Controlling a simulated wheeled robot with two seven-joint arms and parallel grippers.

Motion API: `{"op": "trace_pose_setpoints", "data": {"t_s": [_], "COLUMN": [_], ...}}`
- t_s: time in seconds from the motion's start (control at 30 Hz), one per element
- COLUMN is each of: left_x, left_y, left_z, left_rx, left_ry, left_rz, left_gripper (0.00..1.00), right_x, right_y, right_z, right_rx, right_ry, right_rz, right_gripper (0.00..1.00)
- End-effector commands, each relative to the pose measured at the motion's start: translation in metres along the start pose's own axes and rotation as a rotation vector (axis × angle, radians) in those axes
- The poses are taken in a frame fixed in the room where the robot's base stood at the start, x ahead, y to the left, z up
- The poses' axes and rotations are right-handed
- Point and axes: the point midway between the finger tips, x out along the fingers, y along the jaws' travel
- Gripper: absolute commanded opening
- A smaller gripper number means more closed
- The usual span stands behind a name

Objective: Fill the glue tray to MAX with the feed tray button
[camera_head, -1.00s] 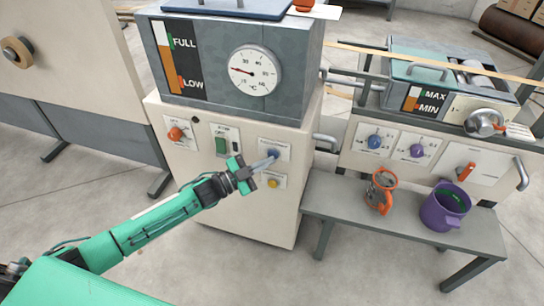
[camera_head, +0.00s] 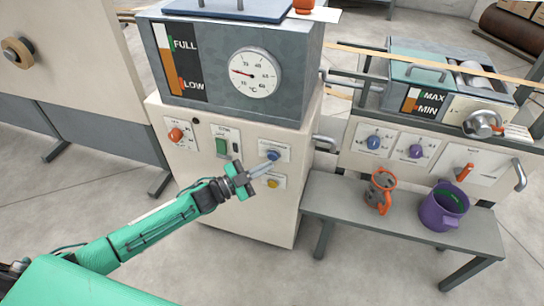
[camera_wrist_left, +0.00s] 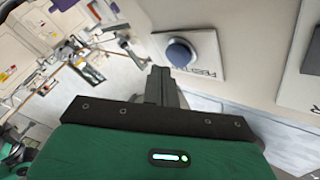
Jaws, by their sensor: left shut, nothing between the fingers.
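The blue button (camera_head: 272,155) is on the front of the grey-topped glue machine; its label is too small to read. In the left wrist view it is a blue round button (camera_wrist_left: 181,53) on a white plate. My left gripper (camera_head: 268,166) is shut and empty, its tips just below and left of the button, apart from it. In the left wrist view the closed fingers (camera_wrist_left: 160,85) stand below and left of the button. The glue tray (camera_head: 395,98) at right has a MAX/MIN gauge (camera_head: 411,100); its amber column is low, near MIN. My right gripper is out of view.
The tank gauge (camera_head: 166,65) reads FULL to LOW. A bench (camera_head: 330,195) holds an orange-handled item (camera_head: 379,188) and purple pot (camera_head: 443,207).

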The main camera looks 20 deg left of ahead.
Motion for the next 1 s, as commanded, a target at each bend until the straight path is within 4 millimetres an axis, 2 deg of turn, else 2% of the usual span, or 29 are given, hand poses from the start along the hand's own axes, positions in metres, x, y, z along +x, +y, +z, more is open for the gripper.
{"op": "trace_pose_setpoints", "data": {"t_s": [0.23,0.7,1.0], "left_x": [-0.004,-0.033,-0.035], "left_y": [0.002,0.024,0.025], "left_z": [-0.004,-0.025,-0.025], "left_rx": [-0.001,-0.001,0.001], "left_ry": [-0.001,0.0,0.001], "left_rz": [0.0,0.0,0.0], "left_gripper": [0.0,0.0,0.0], "right_x": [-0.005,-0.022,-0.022], "right_y": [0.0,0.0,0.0], "right_z": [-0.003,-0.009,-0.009], "right_rx": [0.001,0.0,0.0], "right_ry": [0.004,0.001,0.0], "right_rz": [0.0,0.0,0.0], "right_gripper": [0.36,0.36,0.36]}}
